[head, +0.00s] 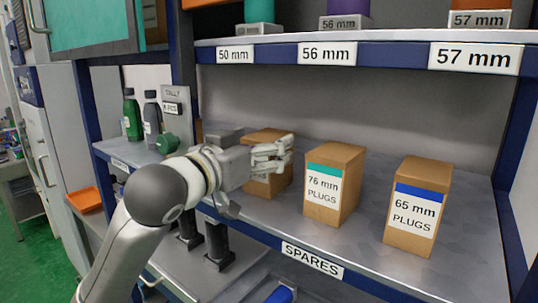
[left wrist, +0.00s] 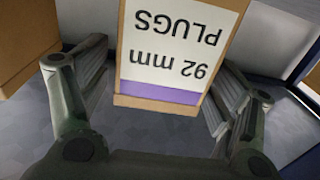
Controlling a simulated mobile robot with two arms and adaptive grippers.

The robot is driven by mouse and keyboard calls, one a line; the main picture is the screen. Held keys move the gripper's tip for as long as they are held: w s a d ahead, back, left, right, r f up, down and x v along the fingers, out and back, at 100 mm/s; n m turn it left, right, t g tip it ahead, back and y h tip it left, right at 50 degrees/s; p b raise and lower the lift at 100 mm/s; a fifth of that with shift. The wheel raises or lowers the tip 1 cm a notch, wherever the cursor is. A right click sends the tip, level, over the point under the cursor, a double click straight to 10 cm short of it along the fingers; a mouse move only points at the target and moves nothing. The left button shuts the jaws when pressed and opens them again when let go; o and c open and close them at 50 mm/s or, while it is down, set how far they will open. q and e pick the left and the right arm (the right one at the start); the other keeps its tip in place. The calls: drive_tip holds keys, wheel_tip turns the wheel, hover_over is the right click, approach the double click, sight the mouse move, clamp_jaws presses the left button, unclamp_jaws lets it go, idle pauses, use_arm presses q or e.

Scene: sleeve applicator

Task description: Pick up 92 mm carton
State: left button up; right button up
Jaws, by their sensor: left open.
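The 92 mm carton (head: 268,187) is a brown box on the shelf, largely hidden behind my left gripper in the head view. In the left wrist view the carton (left wrist: 180,50) shows its white label upside down, with a purple band. My left gripper (head: 284,152) is open in front of the carton. In the left wrist view one finger is on each side of the carton, with gaps visible near the band. Contact cannot be told.
The 76 mm carton (head: 333,185) stands to the right, then the 65 mm carton (head: 418,207). Green (head: 132,115) and grey (head: 152,120) bottles stand left. An upper shelf (head: 395,37) runs overhead. Bare shelf lies between the cartons.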

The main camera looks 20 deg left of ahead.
use_arm(q)
drive_tip(key=x, duration=0.2)
drive_tip(key=shift+w+p, duration=0.35)
drive_tip(key=shift+w, duration=0.05)
drive_tip(key=shift+d, duration=0.1)
drive_tip(key=c, duration=1.3)
use_arm(e)
drive_tip(key=shift+w+d+r, duration=0.45)
drive_tip(key=shift+r, duration=0.3)
